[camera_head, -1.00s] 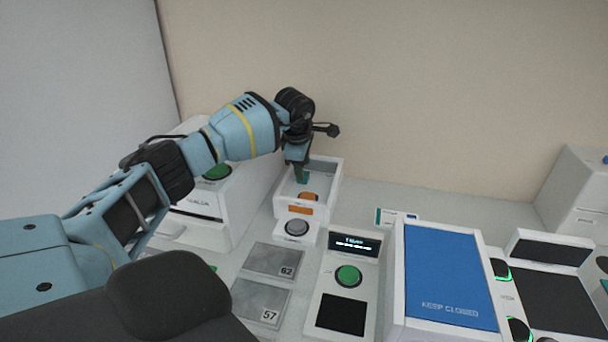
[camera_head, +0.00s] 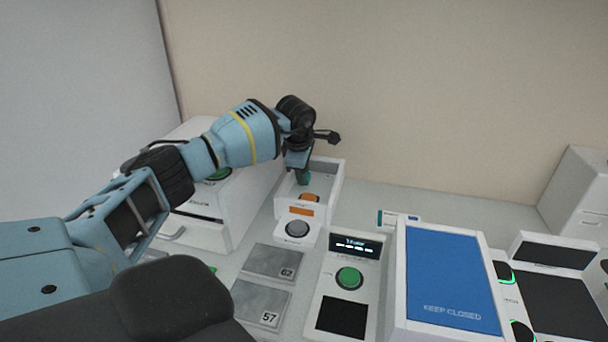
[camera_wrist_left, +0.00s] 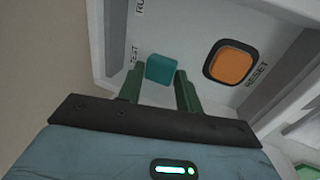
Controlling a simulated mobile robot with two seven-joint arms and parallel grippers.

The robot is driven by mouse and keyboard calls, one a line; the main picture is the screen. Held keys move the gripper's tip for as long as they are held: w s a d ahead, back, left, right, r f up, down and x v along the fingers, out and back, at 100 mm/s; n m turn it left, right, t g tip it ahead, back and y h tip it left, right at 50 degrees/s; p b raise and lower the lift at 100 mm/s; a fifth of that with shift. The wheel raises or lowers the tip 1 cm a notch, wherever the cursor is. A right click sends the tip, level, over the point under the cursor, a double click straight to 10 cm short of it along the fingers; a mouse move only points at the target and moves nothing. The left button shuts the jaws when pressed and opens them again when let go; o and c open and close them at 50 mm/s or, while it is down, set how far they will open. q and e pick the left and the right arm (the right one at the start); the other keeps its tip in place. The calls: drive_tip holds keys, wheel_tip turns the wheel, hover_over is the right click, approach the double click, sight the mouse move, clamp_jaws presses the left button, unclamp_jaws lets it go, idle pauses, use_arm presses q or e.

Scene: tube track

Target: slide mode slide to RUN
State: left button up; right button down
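The mode slide is a teal block (camera_wrist_left: 162,70) in a white recessed panel, beside the TEST lettering in the left wrist view. The RUN lettering (camera_wrist_left: 140,7) is farther up, partly cut off by the picture's edge. My left gripper (camera_wrist_left: 160,75) has its two green fingers on either side of the block, and the block fills the gap between their tips. In the head view, my left gripper (camera_head: 303,178) reaches down into the white box (camera_head: 334,186) and hides most of the slide. My right gripper is not in view.
An orange RESET button (camera_wrist_left: 230,64) sits right of the slide, close to the right finger. The box's raised walls surround the panel. A grey round button (camera_head: 297,229) is in front. A white machine (camera_head: 240,202) stands left, and a blue KEEP CLOSED cover (camera_head: 449,272) stands right.

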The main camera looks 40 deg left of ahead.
use_arm(q)
drive_tip(key=shift+d, duration=0.2)
drive_tip(key=shift+w+d, duration=0.5)
drive_tip(key=shift+d, duration=0.25)
drive_tip(key=shift+w+d+f, duration=0.1)
drive_tip(key=shift+w+d, duration=0.25)
drive_tip(key=shift+d, duration=0.35)
drive_tip(key=shift+w+d, duration=0.35)
drive_tip(key=shift+d, duration=0.3)
drive_tip(key=o, duration=0.5)
drive_tip(key=shift+o, duration=0.2)
drive_tip(key=shift+r, duration=0.2)
